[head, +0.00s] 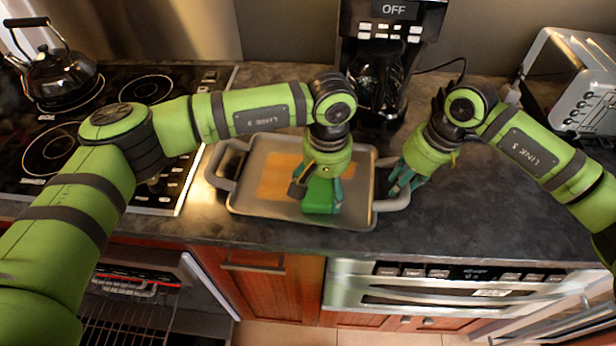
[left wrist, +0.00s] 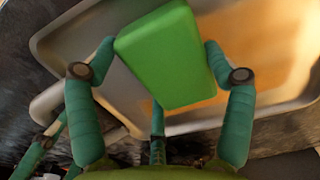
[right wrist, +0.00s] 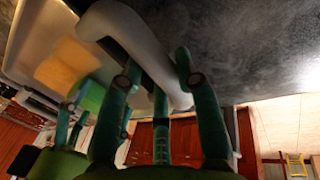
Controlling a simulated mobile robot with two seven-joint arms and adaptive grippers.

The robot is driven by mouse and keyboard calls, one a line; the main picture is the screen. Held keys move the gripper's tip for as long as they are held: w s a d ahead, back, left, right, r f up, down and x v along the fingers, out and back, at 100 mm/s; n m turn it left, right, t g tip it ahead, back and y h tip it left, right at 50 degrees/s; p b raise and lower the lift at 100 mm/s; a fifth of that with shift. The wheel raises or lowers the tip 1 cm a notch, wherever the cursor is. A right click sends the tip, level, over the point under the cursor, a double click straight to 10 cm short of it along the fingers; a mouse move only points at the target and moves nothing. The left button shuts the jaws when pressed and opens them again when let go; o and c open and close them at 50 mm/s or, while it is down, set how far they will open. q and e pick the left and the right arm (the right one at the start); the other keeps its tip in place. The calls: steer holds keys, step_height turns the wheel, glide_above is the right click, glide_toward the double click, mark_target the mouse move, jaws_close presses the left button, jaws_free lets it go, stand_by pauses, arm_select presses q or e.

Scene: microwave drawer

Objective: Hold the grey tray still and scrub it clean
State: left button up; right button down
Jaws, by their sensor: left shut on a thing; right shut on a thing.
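The grey tray (head: 245,205) lies on the dark counter, with an orange-brown stain (head: 279,178) on its left and middle part. My left gripper (head: 320,190) is shut on a green sponge (head: 319,197), over the right half of the tray. The sponge (left wrist: 170,55) sits between the fingers in the left wrist view, beside the stain (left wrist: 255,45); I cannot tell whether it touches the tray. My right gripper (head: 399,186) is shut on the tray's right handle (head: 392,204). That handle also shows between the fingers in the right wrist view (right wrist: 140,40).
A stove (head: 110,130) with a kettle (head: 52,72) is to the left of the tray. A coffee maker (head: 385,60) stands behind it, and a toaster (head: 575,85) is at the back right. The counter right of the tray (head: 480,205) is clear.

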mark_target(273, 190)
arm_select(q)
steer(key=shift+w+a, duration=0.15)
steer(key=shift+a, duration=1.9)
steer(key=shift+w+a, duration=0.15)
steer(key=shift+a, duration=1.85)
steer(key=shift+a+f, duration=0.2)
steer(key=shift+a, duration=1)
steer(key=shift+s+d, duration=0.1)
steer(key=shift+d, duration=0.85)
steer(key=shift+d+r, duration=0.2)
steer(key=shift+d, duration=1.15)
steer(key=shift+a, duration=0.25)
steer(key=shift+a+f, duration=0.15)
steer(key=shift+a, duration=0.95)
steer(key=shift+a+f, duration=0.15)
steer(key=shift+a, duration=0.9)
steer(key=shift+r, duration=0.15)
